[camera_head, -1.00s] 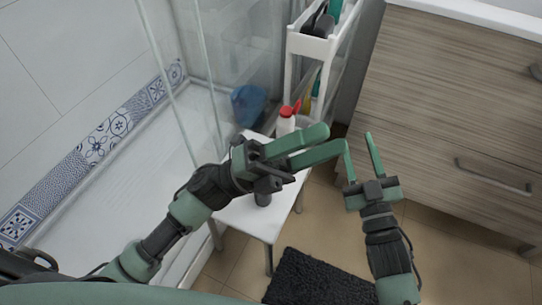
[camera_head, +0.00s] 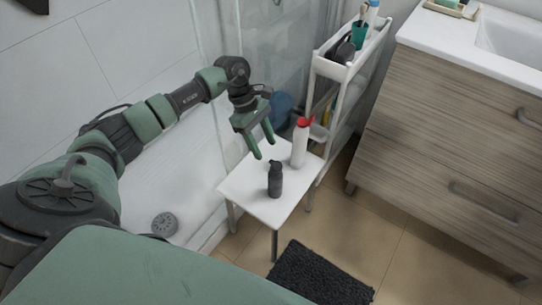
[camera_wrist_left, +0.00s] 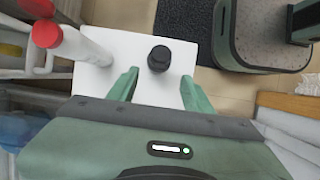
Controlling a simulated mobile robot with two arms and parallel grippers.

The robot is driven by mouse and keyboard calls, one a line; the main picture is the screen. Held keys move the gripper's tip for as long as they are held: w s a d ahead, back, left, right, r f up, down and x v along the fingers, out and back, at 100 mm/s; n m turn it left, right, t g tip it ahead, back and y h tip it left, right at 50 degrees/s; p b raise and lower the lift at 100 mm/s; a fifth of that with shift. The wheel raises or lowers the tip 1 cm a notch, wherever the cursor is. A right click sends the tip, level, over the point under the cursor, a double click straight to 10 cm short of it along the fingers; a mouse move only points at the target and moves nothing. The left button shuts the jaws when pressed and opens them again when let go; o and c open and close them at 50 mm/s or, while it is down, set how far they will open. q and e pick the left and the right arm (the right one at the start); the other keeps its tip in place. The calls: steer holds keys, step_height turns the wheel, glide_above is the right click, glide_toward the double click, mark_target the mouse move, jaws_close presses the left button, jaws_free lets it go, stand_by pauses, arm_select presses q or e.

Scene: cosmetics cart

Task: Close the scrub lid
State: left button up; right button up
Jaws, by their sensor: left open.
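A white bottle (camera_head: 299,147) with a red top (camera_head: 305,122) stands upright on a white stool (camera_head: 246,188). In the left wrist view, the bottle (camera_wrist_left: 85,46) shows at the left; its red top has two parts (camera_wrist_left: 46,34), one sticking out to the side like a lid tipped open. A dark bottle (camera_head: 275,181) stands nearer on the stool; it also shows between the fingers in the left wrist view (camera_wrist_left: 159,60). My left gripper (camera_head: 264,149) is open, empty and pointing down above the stool, left of the white bottle. My right gripper is out of view.
A white shelf cart (camera_head: 338,70) with cosmetics stands behind the stool. The wooden sink cabinet (camera_head: 455,130) is at the right. A glass shower screen and a blue object (camera_head: 281,107) are behind my gripper. A dark mat (camera_head: 318,275) lies on the floor.

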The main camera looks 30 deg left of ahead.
mark_target(271, 161)
arm_select(q)
steer(key=x, duration=0.5)
steer(key=shift+d, duration=0.1)
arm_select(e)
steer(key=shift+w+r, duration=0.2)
arm_select(q)
jaws_close()
steer(key=h+b, duration=0.1)
steer(key=b, duration=0.2)
steer(key=f+h+b, duration=0.1)
steer(key=h+b, duration=0.1)
steer(key=b, duration=0.1)
steer(key=shift+w+a+f+b, duration=0.1)
steer(key=shift+a+b, duration=0.2)
steer(key=shift+a, duration=0.1)
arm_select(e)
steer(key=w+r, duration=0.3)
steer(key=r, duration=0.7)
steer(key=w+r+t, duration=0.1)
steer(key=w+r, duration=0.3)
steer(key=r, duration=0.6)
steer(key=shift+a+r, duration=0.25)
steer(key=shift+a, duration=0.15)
